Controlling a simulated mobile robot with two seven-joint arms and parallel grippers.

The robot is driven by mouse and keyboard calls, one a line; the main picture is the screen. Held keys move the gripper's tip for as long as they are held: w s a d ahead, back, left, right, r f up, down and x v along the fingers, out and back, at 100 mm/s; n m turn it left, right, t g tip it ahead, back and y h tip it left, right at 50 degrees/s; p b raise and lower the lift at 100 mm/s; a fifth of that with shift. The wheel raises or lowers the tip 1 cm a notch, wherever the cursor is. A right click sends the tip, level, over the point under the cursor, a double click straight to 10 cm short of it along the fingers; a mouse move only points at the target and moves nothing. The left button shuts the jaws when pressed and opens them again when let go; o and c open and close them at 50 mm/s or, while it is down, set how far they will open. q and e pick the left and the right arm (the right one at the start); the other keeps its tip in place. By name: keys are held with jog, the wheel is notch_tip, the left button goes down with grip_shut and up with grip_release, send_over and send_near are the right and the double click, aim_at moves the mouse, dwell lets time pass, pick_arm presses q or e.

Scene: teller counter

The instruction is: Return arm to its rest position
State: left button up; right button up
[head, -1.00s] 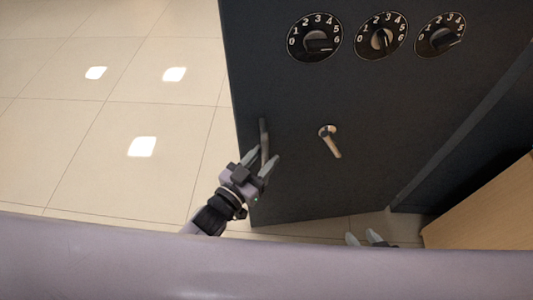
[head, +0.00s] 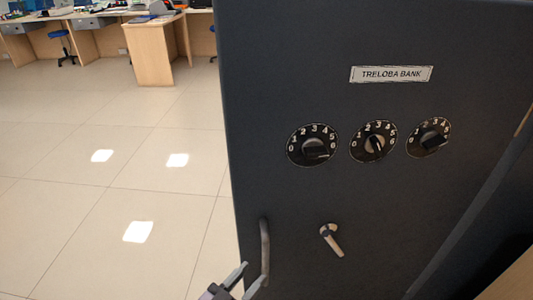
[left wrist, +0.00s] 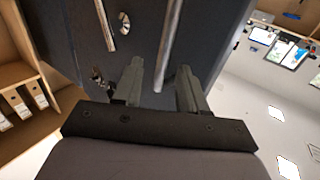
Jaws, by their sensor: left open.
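My left gripper (head: 252,275) is at the bottom edge of the head view, open, beside the lower end of the bar handle (head: 265,250) on the dark safe door (head: 300,205). In the left wrist view the open left gripper (left wrist: 159,72) points at the door, and a grey bar (left wrist: 169,45) shows between its fingers. I cannot tell whether the fingers touch the bar. My right gripper is not in the head view; a small dark shape in the left wrist view is too unclear to name.
The door carries three dials (head: 313,145), a small lever (head: 331,240) and a TRELOBA BANK plate (head: 391,74). Tiled floor (head: 60,200) to the left is clear. Desks (head: 140,50) stand far back. A shelf with binders (left wrist: 25,100) shows in the left wrist view.

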pick_arm(q)
jog(key=s+a+n+g+y+p, duration=0.3)
jog(key=s+a+g+y+p, duration=0.2)
jog(key=s+a, duration=0.6)
jog(key=shift+s+a+n+y+p, duration=0.4)
jog(key=shift+a+y+p, duration=0.15)
jog(key=shift+a+y, duration=0.6)
jog(key=shift+a, duration=0.1)
jog(key=shift+a, duration=0.1)
